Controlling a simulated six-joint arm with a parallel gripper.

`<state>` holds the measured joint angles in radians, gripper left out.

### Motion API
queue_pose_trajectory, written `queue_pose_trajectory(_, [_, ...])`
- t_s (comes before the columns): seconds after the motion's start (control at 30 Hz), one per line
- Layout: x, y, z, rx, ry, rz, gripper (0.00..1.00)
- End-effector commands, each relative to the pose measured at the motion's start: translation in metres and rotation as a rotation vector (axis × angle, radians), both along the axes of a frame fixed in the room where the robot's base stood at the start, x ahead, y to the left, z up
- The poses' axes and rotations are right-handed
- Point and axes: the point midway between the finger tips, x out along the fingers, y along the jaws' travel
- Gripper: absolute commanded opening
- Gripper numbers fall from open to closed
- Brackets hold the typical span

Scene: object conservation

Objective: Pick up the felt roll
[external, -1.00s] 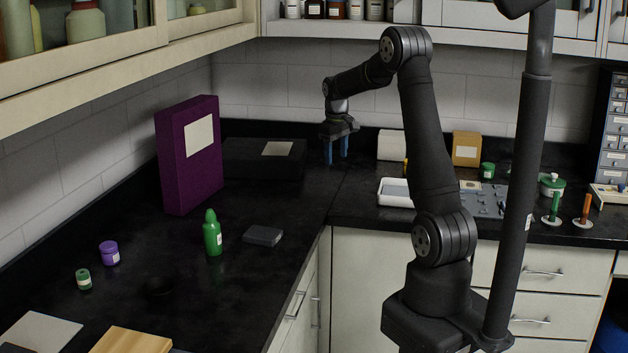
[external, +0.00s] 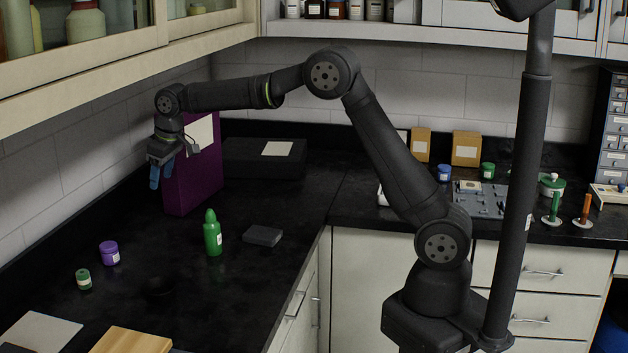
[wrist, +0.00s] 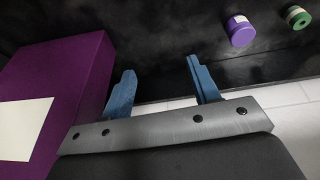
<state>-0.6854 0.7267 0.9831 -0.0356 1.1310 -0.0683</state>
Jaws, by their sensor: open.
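My gripper (external: 160,175) is open and empty, high above the left counter, in front of the purple box (external: 191,170). In the wrist view its two blue fingers (wrist: 160,72) stand apart with only dark counter and wall between them. A small green roll-like piece with a pale band (external: 84,279) is on the counter at lower left; it shows at the top right of the wrist view (wrist: 298,17). I cannot tell for sure whether it is the felt roll. A purple jar (external: 109,253) stands beside it, also in the wrist view (wrist: 240,31).
A green bottle (external: 212,234) and a dark grey block (external: 262,236) are right of the jar. A low black box (external: 245,157) lies behind. A wooden board (external: 132,341) and a grey panel (external: 38,332) are in front. The upper cabinet overhangs the left.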

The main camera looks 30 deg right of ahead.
Motion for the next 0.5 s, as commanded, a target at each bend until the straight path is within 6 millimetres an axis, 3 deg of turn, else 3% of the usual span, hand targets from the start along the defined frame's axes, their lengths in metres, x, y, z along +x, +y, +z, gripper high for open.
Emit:
queue_pose_trajectory(0.03, [-0.022,0.037,0.003,0.015,-0.006,0.041,0.55])
queue_pose_trajectory(0.2, [-0.094,0.133,0.014,0.063,-0.018,0.138,0.55])
queue_pose_trajectory(0.33, [-0.138,0.179,0.019,0.090,-0.020,0.188,0.55])
queue_pose_trajectory(0.5, [-0.165,0.204,0.021,0.107,-0.020,0.214,0.55])
